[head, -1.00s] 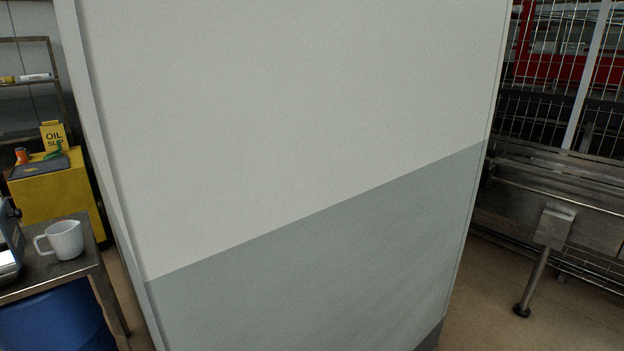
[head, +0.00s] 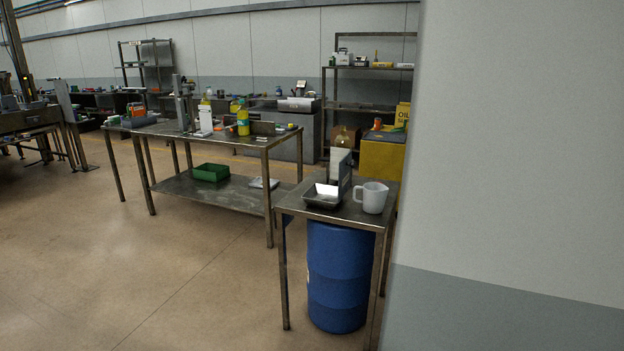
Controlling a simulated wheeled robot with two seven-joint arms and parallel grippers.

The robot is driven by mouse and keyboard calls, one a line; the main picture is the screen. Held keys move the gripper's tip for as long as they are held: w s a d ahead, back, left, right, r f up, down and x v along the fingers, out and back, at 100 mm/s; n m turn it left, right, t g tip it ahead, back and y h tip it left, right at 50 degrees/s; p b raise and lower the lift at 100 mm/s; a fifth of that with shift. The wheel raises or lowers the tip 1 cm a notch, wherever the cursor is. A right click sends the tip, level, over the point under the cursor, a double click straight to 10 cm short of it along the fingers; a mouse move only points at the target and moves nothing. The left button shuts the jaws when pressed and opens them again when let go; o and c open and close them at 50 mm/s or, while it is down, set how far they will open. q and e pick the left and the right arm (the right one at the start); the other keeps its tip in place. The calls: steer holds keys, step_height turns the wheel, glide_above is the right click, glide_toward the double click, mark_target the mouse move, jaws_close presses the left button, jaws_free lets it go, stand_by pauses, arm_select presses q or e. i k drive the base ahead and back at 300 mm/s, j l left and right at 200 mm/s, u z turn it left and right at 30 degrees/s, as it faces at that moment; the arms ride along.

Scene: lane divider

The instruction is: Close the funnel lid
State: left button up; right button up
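I cannot make out a funnel or a funnel lid in the head view. A blue drum (head: 337,280) stands under a small metal table (head: 290,203) right of centre. The top of the drum is hidden by the tabletop. Neither of my grippers is in view.
A white-grey wall panel (head: 520,170) fills the right side. The small table holds a white jug (head: 371,197) and a dark tray (head: 322,196). A long workbench (head: 240,140) with bottles stands behind it, left. A yellow cabinet (head: 381,159) is behind. Floor at lower left is clear.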

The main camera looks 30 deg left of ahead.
mark_target(345, 165)
steer(key=u, duration=0.9)
steer(key=i+j, duration=0.15)
steer(key=j, duration=0.25)
steer(key=i+j, duration=0.15)
steer(key=j, duration=0.25)
steer(key=i+j, duration=0.15)
steer(key=j, duration=0.25)
steer(key=i+j, duration=0.2)
steer(key=i, duration=0.2)
steer(key=i+j, duration=0.25)
steer(key=i, duration=0.2)
steer(key=i+j, duration=0.2)
steer(key=i, duration=0.2)
steer(key=l+z, duration=0.05)
